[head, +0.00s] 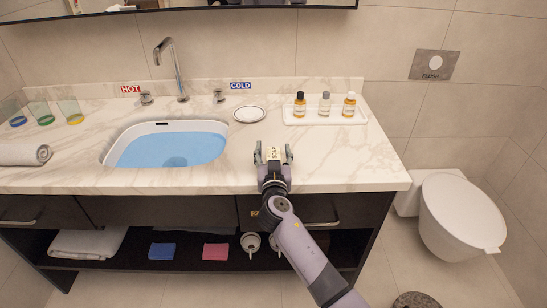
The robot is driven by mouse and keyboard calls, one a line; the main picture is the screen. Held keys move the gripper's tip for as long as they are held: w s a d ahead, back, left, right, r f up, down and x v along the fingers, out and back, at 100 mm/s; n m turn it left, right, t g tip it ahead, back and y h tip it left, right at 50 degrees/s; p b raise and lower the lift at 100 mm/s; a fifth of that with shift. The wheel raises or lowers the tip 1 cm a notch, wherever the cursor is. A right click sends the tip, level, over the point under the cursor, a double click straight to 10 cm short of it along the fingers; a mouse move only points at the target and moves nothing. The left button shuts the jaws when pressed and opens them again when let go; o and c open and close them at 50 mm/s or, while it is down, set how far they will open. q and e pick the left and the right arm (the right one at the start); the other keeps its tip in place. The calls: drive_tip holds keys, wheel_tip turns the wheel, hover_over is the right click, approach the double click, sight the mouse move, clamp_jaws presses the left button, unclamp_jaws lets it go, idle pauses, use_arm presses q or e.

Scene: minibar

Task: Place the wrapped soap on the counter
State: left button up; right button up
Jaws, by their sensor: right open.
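The wrapped soap (272,155), a pale packet with "SOAP" printed on it, shows at the front of the marble counter (340,165), right of the sink. It appears to lie on the countertop, though its underside is hidden. My right gripper (274,150) is open, with one finger on each side of the soap. The gripper's palm and wrist hide the soap's near end. I cannot tell whether the fingers touch it. My left gripper is not in view.
A sink (170,146) with blue water is to the left. A round white soap dish (249,114) and a tray (325,119) with small bottles stand behind the gripper. A rolled towel (24,154) and glasses are at far left. The counter right of the gripper is clear.

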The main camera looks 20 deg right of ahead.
drive_tip(key=shift+s+a, duration=0.15)
drive_tip(key=shift+s, duration=0.1)
drive_tip(key=b+v, duration=0.1)
drive_tip(key=v, duration=1)
drive_tip(key=shift+s+b, duration=0.2)
drive_tip(key=shift+b, duration=0.1)
drive_tip(key=shift+r, duration=0.15)
drive_tip(key=s+a+f+n+g+y, duration=0.1)
drive_tip(key=s+f+n+g+y, duration=0.3)
drive_tip(key=f, duration=0.9)
drive_tip(key=s+f+g, duration=0.2)
drive_tip(key=s+f, duration=0.4)
drive_tip(key=f, duration=0.7)
drive_tip(key=s+a+f+n+g+y, duration=0.15)
drive_tip(key=s+f, duration=0.35)
drive_tip(key=f, duration=0.9)
drive_tip(key=s+d+f+g, duration=0.3)
drive_tip(key=s+f, duration=0.3)
drive_tip(key=s, duration=0.5)
drive_tip(key=s+d+f+g, duration=0.3)
drive_tip(key=s+f, duration=0.4)
drive_tip(key=s, duration=0.5)
drive_tip(key=s+d+f+g, duration=0.3)
drive_tip(key=s+f, duration=0.3)
drive_tip(key=s, duration=0.6)
drive_tip(key=shift+f, duration=0.4)
drive_tip(key=shift+h, duration=0.25)
